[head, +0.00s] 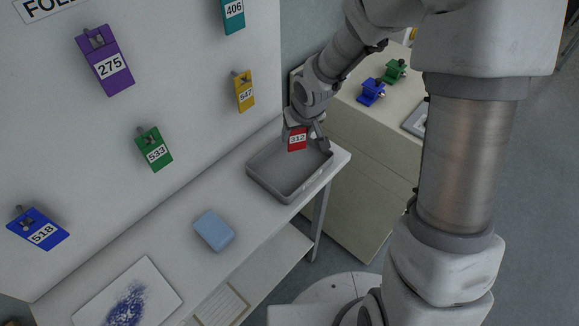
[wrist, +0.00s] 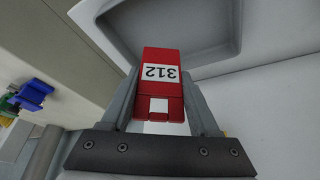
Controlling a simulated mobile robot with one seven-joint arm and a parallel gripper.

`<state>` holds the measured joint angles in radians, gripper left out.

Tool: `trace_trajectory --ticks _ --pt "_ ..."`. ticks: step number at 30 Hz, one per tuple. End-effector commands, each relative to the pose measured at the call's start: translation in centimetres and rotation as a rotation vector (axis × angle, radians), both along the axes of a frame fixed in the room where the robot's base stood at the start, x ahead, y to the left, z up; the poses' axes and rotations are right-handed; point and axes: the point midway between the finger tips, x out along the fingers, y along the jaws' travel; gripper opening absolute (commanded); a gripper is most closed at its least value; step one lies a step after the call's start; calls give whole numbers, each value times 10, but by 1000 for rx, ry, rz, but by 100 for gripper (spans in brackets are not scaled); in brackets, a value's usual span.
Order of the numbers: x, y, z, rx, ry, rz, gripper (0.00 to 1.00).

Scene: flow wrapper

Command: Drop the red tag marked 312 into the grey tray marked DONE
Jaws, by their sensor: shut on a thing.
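The red tag marked 312 (head: 297,139) is held in my gripper (head: 304,136) above the grey tray (head: 285,193), near its far end. In the wrist view the red tag (wrist: 161,88) sits between the two fingers of my gripper (wrist: 160,100), its number upside down. The grey tray (wrist: 205,55) shows behind the tag there, with its floor empty where visible. The tray stands on the white bench at its right end. No DONE marking on it can be read in either view.
Several numbered tags, such as the yellow 547 (head: 245,91) and green 533 (head: 154,149), hang on the white board. A blue block (head: 214,231) lies on the bench. A beige cabinet (head: 350,150) beside the bench bears blue (head: 371,92) and green (head: 394,71) devices.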

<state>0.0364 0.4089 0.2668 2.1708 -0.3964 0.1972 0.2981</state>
Motion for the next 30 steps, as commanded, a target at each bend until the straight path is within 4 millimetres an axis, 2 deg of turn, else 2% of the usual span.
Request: trace_trajectory --ticks 1,4,14,15,18,21,30 --pt "0 0 -12 0 0 1 9" --pt "0 0 -20 0 -1 2 9" --pt "0 0 -22 0 -1 1 9" --pt "0 0 -22 0 -1 1 63" --pt "0 0 -22 0 -1 1 81" --pt "0 0 -22 0 -1 1 97" --pt "0 0 -21 0 -1 0 97"
